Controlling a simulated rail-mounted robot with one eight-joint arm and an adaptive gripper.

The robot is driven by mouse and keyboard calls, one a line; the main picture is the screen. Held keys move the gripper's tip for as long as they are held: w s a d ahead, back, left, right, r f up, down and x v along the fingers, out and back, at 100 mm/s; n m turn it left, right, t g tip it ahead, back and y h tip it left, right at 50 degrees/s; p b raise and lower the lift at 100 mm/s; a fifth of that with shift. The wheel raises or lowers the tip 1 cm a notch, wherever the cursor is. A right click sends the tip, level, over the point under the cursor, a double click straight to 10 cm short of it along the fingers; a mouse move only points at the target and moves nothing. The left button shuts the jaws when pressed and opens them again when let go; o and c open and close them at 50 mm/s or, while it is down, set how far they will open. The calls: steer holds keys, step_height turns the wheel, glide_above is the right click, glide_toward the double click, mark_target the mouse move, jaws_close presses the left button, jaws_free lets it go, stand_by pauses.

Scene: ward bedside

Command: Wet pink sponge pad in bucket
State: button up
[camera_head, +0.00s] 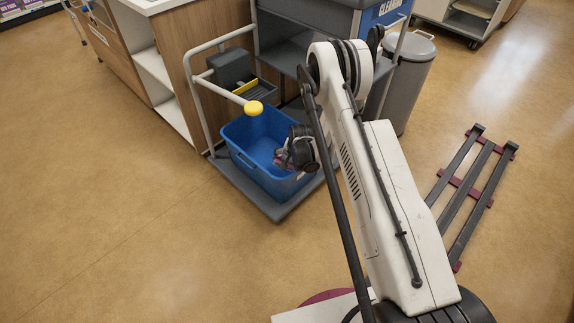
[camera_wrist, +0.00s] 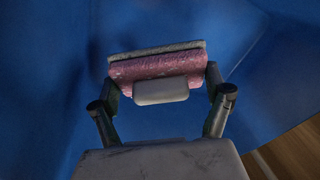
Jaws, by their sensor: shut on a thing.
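A blue bucket (camera_head: 240,150) stands on the grey base of a cart in the head view. My gripper (camera_head: 285,160) is at the bucket's right side, down at its opening. In the wrist view my gripper (camera_wrist: 160,88) is shut on the pink sponge pad (camera_wrist: 150,68). The pad has a grey layer along its far edge. Blue bucket wall (camera_wrist: 50,70) fills most of the wrist view around the pad. In the head view the pad is small and mostly hidden by the gripper. I cannot tell whether there is water in the bucket or whether the pad is wet.
The cart's grey platform (camera_head: 280,211) surrounds the bucket, with a rail handle and yellow knob (camera_head: 253,108) above it. A grey wringer (camera_head: 232,72) is behind. The floor at left is clear.

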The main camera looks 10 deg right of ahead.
step_height(320, 180, up, 17)
steer(key=p, duration=0.5)
stand_by(1.4)
steer(key=shift+p, duration=0.3)
stand_by(1.7)
step_height(320, 180, up, 4)
steer(key=shift+p, duration=0.55)
stand_by(0.5)
